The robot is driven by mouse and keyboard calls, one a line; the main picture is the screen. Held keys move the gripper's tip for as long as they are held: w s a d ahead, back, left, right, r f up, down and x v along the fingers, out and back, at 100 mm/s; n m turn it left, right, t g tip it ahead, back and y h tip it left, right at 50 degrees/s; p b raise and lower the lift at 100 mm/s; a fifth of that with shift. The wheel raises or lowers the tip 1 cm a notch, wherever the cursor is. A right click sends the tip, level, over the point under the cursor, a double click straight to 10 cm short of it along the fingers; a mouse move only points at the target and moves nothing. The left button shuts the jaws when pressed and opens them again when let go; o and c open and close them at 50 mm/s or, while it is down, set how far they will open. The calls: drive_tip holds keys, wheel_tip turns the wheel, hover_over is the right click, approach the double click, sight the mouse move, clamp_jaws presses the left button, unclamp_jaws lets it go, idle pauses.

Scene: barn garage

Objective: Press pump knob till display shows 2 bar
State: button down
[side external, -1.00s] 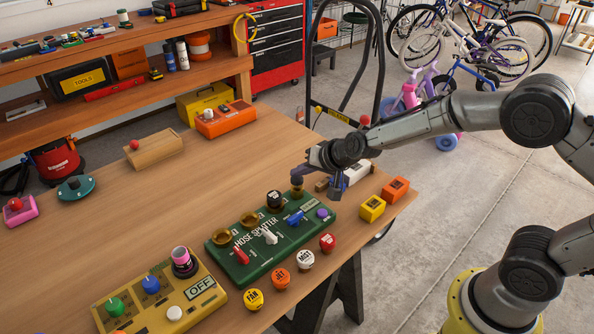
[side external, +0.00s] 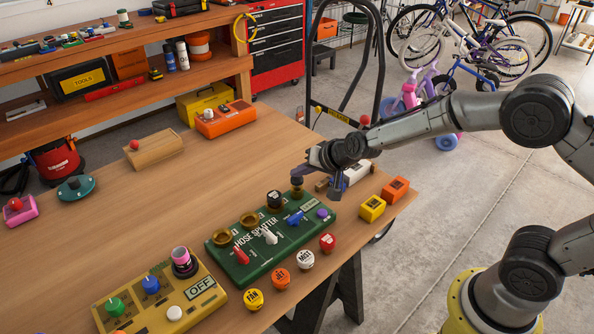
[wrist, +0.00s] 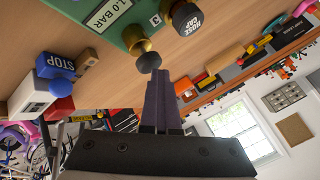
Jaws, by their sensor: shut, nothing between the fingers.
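The green hose splitter panel (side external: 240,272) lies near the table's front edge. My gripper (wrist: 160,76) is shut and empty. Which part is labelled as the pump knob cannot be read.
A black hose cap (wrist: 187,18) sits on outlet 3. A white box with a blue ball (wrist: 32,102) and a blue STOP block (wrist: 54,64) are close by. Yellow (side external: 372,208) and orange (side external: 395,189) blocks stand at the right edge.

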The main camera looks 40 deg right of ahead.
sight(300, 181)
drive_tip(key=shift+r, duration=1.7)
drive_tip(key=shift+r, duration=2.55)
drive_tip(key=shift+r, duration=0.1)
